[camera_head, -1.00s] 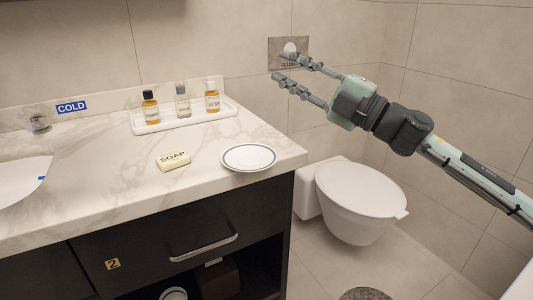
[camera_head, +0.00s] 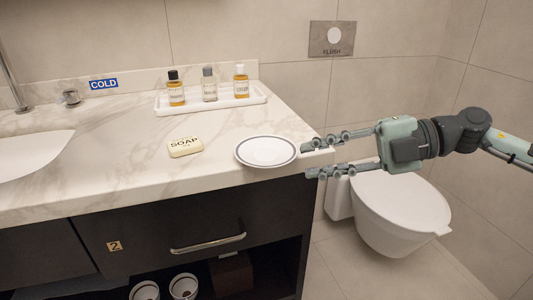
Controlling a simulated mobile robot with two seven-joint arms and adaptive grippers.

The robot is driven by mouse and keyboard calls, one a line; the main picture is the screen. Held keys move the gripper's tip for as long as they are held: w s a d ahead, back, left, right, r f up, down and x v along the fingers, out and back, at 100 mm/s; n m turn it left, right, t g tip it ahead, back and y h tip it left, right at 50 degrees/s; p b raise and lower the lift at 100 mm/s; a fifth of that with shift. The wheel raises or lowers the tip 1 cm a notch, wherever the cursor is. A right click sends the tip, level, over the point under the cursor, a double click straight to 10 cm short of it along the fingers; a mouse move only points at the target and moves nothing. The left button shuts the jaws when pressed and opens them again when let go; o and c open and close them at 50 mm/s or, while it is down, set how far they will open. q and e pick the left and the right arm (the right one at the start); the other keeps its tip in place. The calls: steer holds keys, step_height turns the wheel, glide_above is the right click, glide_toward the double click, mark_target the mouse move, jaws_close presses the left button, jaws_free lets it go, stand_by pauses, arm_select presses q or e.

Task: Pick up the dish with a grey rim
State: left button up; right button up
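The dish with a grey rim (camera_head: 267,151) is a round white plate lying flat on the marble counter near its front right corner. My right gripper (camera_head: 308,159) comes in from the right, with its fingers pointing left at the dish's right edge. Its fingers are apart, one at about counter height and one lower, beside the counter's right corner. Nothing is between the fingers. Whether the upper fingertip touches the rim I cannot tell. My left gripper is not in view.
A bar of soap (camera_head: 185,147) lies left of the dish. A white tray (camera_head: 228,103) with small bottles stands behind it. A sink (camera_head: 30,160) is at the left. Below are a drawer handle (camera_head: 208,243) and shelf; a closed toilet (camera_head: 400,210) stands right.

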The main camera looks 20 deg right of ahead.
mark_target(281, 164)
steer(key=x, duration=0.2)
steer(key=p+x, duration=0.1)
steer(key=x, duration=0.1)
steer(key=shift+s+a+r, duration=0.1)
steer(key=shift+a+r, duration=0.05)
steer(key=shift+r, duration=0.2)
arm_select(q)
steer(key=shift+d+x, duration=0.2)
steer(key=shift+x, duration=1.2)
arm_select(e)
steer(key=shift+a+f, duration=0.3)
steer(key=shift+a, duration=0.2)
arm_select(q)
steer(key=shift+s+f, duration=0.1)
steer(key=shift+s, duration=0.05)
arm_select(e)
jaws_close()
